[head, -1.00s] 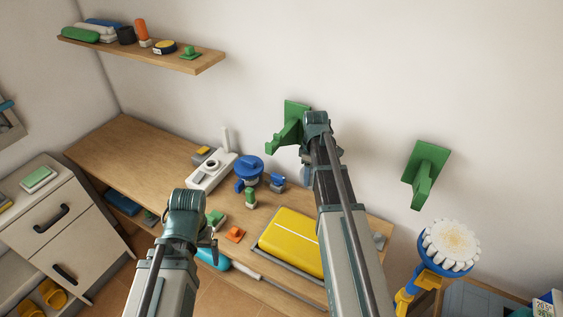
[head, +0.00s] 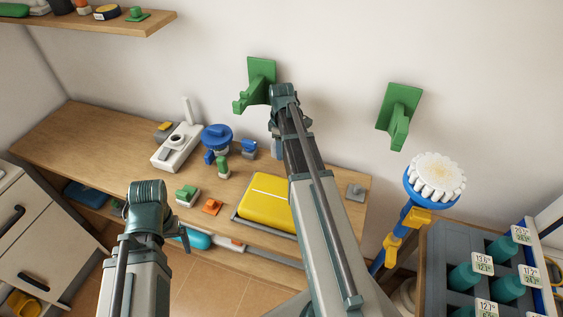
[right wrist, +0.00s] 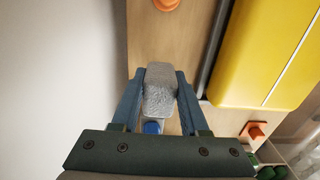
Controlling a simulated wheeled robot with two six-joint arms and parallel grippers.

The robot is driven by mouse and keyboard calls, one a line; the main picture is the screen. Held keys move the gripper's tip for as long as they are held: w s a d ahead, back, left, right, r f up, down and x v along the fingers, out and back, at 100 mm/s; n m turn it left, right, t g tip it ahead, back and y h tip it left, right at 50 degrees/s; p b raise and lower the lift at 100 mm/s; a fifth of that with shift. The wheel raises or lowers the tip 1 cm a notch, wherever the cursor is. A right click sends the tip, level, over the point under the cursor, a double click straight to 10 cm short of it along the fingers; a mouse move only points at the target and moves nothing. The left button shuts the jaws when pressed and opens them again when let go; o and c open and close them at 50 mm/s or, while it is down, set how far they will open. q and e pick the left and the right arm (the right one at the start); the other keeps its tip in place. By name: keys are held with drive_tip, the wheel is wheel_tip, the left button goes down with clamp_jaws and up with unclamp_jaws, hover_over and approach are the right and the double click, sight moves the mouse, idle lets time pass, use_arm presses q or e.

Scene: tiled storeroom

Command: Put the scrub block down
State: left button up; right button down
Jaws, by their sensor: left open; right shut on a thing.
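The scrub block (right wrist: 159,90) is a grey, rough-surfaced block in the right wrist view. My right gripper (right wrist: 160,78) is shut on it, with a blue finger along each side. In the head view my right gripper (head: 279,146) is largely hidden behind its own arm, near the left green wall bracket (head: 257,82) and above the back of the wooden workbench (head: 95,135). A gap between block and bench seems to remain, but its height is unclear. My left gripper (head: 178,232) hangs by the bench's front edge, empty as far as I see; its fingers are mostly hidden.
A yellow case (head: 266,200), an orange piece (head: 212,206), a blue round object (head: 217,137) and a white device (head: 172,148) stand on the bench. A second green bracket (head: 398,115), a white-bristled brush (head: 436,176) and a crate of teal bottles (head: 435,250) are at right. The bench's left end is bare.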

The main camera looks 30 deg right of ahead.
drive_tip(key=shift+f+b, duration=1.8)
drive_tip(key=shift+f, duration=0.1)
drive_tip(key=shift+f, duration=0.15)
drive_tip(key=shift+c, duration=2.1)
unclamp_jaws()
wheel_tip(320, 180, up, 13)
drive_tip(key=p, duration=1.2)
drive_tip(key=shift+f, duration=0.2)
drive_tip(key=shift+f, duration=0.15)
